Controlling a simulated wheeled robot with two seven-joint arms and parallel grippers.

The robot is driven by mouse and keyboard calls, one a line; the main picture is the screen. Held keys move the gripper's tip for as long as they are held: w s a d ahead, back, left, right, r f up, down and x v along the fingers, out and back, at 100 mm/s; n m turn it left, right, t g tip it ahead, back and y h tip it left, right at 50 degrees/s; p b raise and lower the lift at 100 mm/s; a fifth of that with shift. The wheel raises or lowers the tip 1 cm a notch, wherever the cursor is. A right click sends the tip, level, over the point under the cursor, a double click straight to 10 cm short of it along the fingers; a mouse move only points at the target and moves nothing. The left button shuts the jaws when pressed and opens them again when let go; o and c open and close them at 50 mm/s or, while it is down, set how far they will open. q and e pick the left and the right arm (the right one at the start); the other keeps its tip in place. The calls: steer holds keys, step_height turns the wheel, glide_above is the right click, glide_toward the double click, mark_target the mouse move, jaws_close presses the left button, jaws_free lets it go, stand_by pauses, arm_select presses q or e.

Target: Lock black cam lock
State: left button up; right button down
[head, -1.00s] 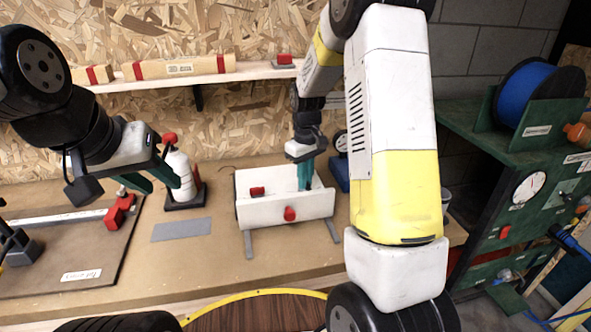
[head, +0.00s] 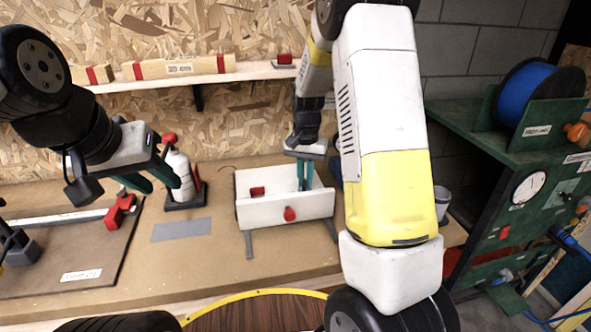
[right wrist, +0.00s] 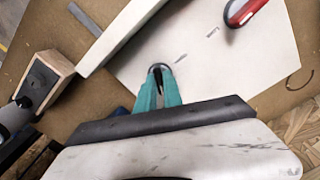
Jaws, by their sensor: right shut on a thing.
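A white open box (head: 262,214) stands on the workbench, with a red knob (head: 290,214) on its front wall. Inside lies a red cam lock (head: 257,191), also at the top of the right wrist view (right wrist: 243,10). My right gripper (head: 304,188) points down into the right part of the box. In the right wrist view its teal fingers (right wrist: 160,76) are closed around a small dark piece, apparently the black cam lock (right wrist: 157,68), at the white panel. The fingers hide most of it. My left gripper (head: 163,187) is open and empty, left of the box.
A white and red bottle (head: 180,172) stands in a dark holder left of the box. A grey strip (head: 181,229) lies flat on the bench. A shelf (head: 240,74) runs above. A green cabinet (head: 500,150) with a blue spool stands at the right.

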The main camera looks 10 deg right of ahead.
mark_target(305, 181)
steer(key=m, duration=0.5)
steer(key=shift+m, duration=2.4)
steer(key=c, duration=1.5)
jaws_free()
steer(key=shift+r, duration=0.1)
step_height(305, 181, up, 8)
steer(key=shift+f, duration=0.15)
